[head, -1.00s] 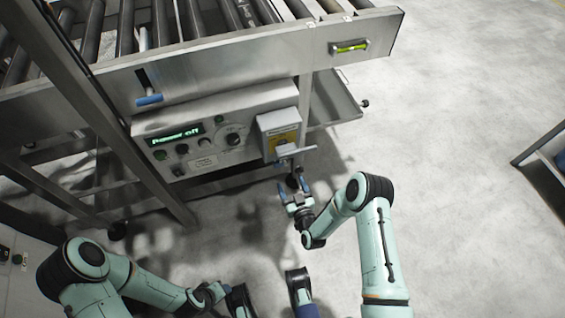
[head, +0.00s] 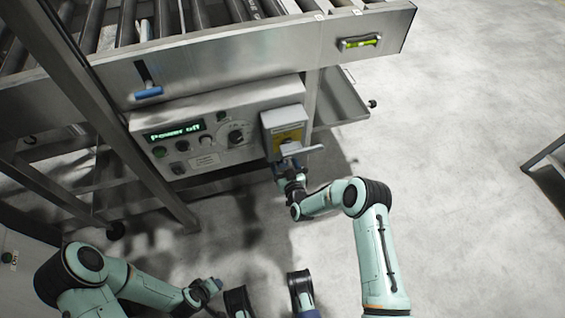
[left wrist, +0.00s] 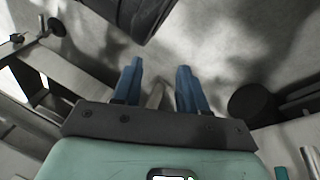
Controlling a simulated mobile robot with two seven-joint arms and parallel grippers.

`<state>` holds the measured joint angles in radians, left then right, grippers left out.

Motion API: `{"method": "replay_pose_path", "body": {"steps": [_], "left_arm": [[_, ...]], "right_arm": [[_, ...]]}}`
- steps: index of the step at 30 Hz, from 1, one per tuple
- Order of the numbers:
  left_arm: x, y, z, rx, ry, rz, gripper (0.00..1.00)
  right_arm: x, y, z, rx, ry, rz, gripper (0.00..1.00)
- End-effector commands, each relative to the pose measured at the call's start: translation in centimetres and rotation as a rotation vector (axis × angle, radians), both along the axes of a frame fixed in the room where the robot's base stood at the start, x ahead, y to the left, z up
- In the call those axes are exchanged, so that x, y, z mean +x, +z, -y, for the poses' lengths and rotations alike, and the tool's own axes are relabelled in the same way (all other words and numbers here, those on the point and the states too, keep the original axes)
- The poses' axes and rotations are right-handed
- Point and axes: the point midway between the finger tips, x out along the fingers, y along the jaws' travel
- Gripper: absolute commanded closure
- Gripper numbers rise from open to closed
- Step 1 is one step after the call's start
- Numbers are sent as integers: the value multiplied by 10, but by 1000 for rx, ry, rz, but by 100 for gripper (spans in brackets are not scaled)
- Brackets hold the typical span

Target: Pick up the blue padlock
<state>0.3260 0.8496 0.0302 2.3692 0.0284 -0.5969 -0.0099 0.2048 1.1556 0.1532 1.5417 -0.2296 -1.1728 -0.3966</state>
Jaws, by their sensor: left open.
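I cannot make out a blue padlock for certain in either view. My right gripper (head: 289,168) is just below a grey switch box (head: 283,119) with a yellow plate (head: 289,137) and a grey lever (head: 302,149). Small dark blue parts show at its fingers, and whether they hold anything is too small to tell. My left gripper (head: 213,285) is low in the head view, away from the machine. In the left wrist view its two blue fingers (left wrist: 158,88) are apart, with nothing clearly held between them.
The control panel (head: 200,140) reads "Power off". A blue handle (head: 148,92) sits on the conveyor frame (head: 230,62) above, with a yellow-green level (head: 359,41) farther right. A metal tray (head: 340,100) juts out right of the box. Open concrete floor (head: 460,130) lies right.

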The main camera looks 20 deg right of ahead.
Motion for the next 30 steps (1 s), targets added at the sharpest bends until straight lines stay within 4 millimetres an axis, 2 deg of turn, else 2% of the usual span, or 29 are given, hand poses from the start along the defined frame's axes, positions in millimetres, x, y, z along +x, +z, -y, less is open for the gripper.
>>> {"method": "replay_pose_path", "body": {"steps": [2, 3, 5, 6, 9, 19, 24, 30], "left_arm": [[0, 0, 0, 0, 0, 0, 57], [0, 0, 0, 0, 0, 0, 57], [0, 1, 0, 0, 0, -1, 57], [0, 1, 0, 0, 0, -1, 57], [0, 1, 0, 0, 0, -1, 57], [0, 2, 1, -1, -1, 0, 57], [2, 12, 3, -5, -6, 11, 57], [-14, 22, 12, -25, -22, -30, 57]], "right_arm": [[0, 0, 0, 0, 0, 0, 23], [0, 0, 0, 0, 0, 0, 27], [0, 0, 0, 0, 0, 0, 46], [0, 0, 0, 0, 0, 0, 59], [-1, 0, 0, 0, 0, 0, 87], [0, 3, 0, 0, 0, 1, 86], [0, 19, 0, -1, 1, 2, 86], [-36, 17, 1, 0, 1, -4, 86]]}}
